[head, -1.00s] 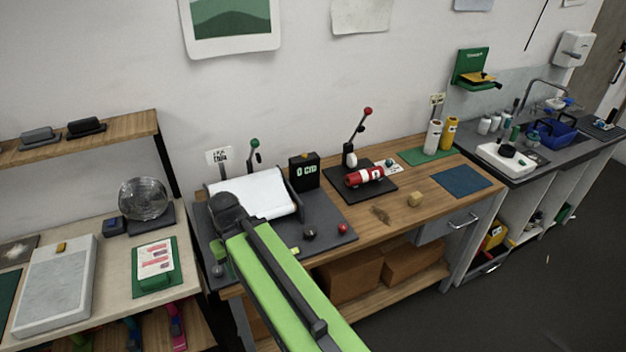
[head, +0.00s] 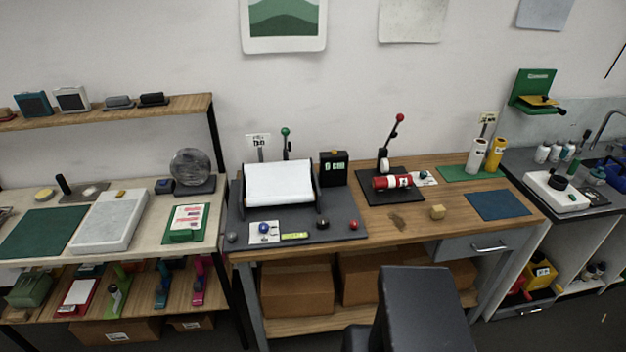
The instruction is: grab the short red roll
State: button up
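The short red roll (head: 380,183) with a white label band lies on its side on a black mat (head: 358,198) on the wooden workbench. It sits in front of a stand with a red-knobbed lever (head: 392,138). My gripper is not in view; only a dark part of my own body shows at the bottom centre, well below and in front of the roll. Nothing covers the roll.
A grey pad with a white roller sheet (head: 279,186) stands left of the roll. A black display box (head: 333,169) is between them. A wooden cube (head: 437,212), a blue mat (head: 498,205) and white (head: 476,156) and yellow rolls (head: 495,154) are to the right.

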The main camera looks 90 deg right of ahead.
aim_at(389, 181)
jog(key=u, duration=0.85)
jog(key=k, duration=2.7)
jog(key=z, duration=1.15)
jog(key=i, duration=0.95)
